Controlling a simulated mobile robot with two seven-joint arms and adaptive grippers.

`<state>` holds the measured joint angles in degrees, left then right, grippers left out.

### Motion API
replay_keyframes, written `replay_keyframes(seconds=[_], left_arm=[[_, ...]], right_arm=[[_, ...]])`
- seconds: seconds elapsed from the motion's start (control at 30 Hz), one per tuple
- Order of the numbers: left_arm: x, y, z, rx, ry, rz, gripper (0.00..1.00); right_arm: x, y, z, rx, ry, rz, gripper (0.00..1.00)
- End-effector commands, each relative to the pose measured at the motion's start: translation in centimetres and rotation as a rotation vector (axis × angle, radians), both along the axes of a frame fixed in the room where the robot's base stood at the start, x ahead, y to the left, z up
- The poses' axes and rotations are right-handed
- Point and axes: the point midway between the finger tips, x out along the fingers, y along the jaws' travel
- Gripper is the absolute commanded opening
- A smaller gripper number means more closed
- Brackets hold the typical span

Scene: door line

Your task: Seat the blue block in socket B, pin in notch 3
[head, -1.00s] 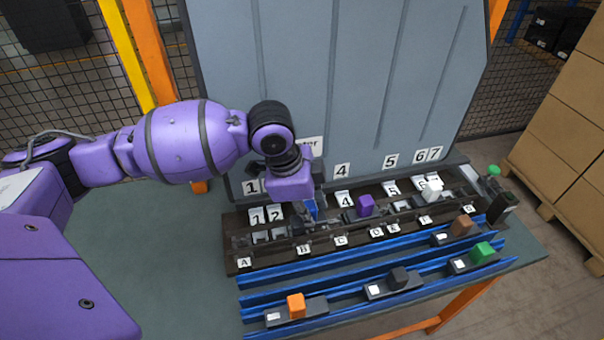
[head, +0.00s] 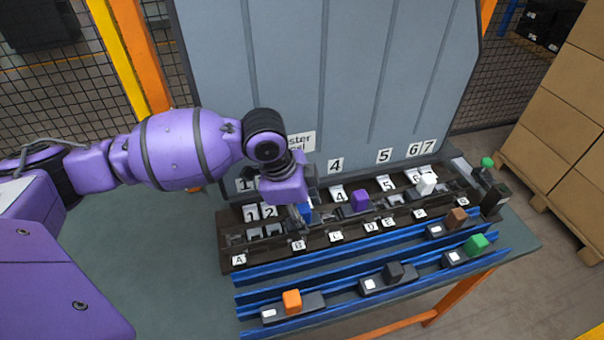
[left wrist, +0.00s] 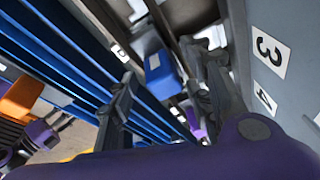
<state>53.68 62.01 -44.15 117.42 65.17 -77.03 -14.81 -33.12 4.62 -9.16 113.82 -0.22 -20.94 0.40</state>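My left gripper (head: 302,207) reaches down over the dark socket rack (head: 262,250), around labels B (head: 298,245) and C (head: 336,237). The blue block (head: 305,213) is mostly hidden behind the gripper in the head view. In the left wrist view the blue block (left wrist: 160,76) lies between the two fingers of my left gripper (left wrist: 163,64). The fingers are apart, with a gap on each side of the block. The block's pin and seat cannot be made out. Notch label 3 (left wrist: 270,50) shows at the right in the wrist view. My right gripper is out of view.
A purple block (head: 360,200) and a white block (head: 427,183) stand in the rack to the right. Orange (head: 292,301), black (head: 394,272), green (head: 477,243) and brown (head: 456,217) blocks sit on carriers along blue rails (head: 345,293) in front. A grey panel (head: 350,70) rises behind.

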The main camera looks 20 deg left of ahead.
Motion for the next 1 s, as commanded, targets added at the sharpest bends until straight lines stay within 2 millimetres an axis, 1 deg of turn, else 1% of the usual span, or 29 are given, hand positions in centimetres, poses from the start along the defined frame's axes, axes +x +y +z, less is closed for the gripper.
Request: replay_keyframes(seconds=[0.23,0.33,0.47,0.7,0.83,1.0], left_arm=[[0.0,0.1,0.2,0.001,0.000,0.000,0.46],[-0.1,0.2,1.1,0.001,-0.002,0.000,0.46],[-0.4,0.7,3.4,0.001,-0.005,-0.001,0.46],[-1.2,1.8,8.4,0.001,-0.006,-0.001,0.46],[-1.5,2.3,10.3,0.001,-0.005,0.000,0.46],[-1.8,2.5,11.5,0.001,-0.003,-0.001,0.46]], right_arm=[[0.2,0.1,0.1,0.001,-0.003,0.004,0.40],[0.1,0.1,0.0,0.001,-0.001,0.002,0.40],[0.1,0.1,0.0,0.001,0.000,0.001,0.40],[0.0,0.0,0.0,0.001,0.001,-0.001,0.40],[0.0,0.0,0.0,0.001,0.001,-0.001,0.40],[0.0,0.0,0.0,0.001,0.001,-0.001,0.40]])
